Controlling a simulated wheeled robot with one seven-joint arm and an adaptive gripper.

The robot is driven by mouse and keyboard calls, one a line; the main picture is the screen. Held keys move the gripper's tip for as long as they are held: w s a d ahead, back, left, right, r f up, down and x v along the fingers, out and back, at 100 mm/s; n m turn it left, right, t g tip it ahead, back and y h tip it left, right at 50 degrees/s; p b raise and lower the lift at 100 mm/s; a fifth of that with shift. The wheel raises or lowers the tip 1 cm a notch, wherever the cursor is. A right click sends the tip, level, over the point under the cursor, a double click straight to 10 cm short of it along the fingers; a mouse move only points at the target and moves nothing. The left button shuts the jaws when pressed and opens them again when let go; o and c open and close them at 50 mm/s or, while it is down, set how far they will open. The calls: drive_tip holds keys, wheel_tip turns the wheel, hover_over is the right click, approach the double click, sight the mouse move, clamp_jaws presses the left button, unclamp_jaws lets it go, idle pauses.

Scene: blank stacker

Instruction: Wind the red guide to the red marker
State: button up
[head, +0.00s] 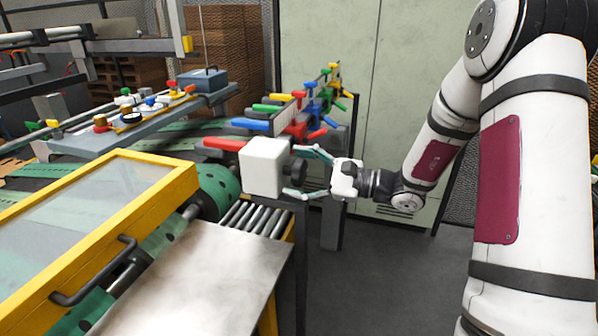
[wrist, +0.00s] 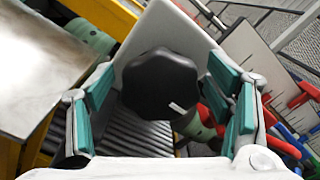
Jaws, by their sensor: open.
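A black lobed knob (head: 295,172) sits on the side of a white box (head: 263,167) at the near end of the guide row. In the wrist view the knob (wrist: 158,83) shows a short white mark at its lower right edge. My gripper (head: 306,173) is open, its teal fingers on either side of the knob; in the wrist view the gripper (wrist: 161,82) shows gaps between pads and knob. A red guide bar (head: 224,143) lies just behind the white box. A red block (head: 297,130) is beside it. I cannot tell which red piece is the marker.
Blue (head: 251,124), green and yellow bars line up behind the white box. A roller conveyor (head: 253,218) runs below it. A metal plate (head: 200,280) and a yellow-framed guard (head: 150,210) stand at the left. The floor (head: 380,280) right of the conveyor is clear.

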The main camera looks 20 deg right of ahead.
drive_tip(key=c, duration=1.2)
drive_tip(key=shift+m, duration=0.3)
drive_tip(key=m+p, duration=0.1)
drive_tip(key=m, duration=0.1)
drive_tip(key=shift+m, duration=0.4)
drive_tip(key=m+p, duration=0.1)
drive_tip(key=m, duration=0.2)
drive_tip(key=shift+m, duration=0.3)
drive_tip(key=m, duration=0.3)
drive_tip(key=shift+m+p, duration=0.3)
drive_tip(key=shift+p, duration=0.1)
drive_tip(key=shift+w+d+m, duration=0.1)
drive_tip(key=shift+w+m, duration=0.05)
drive_tip(key=shift+m, duration=1.55)
drive_tip(key=shift+p, duration=0.3)
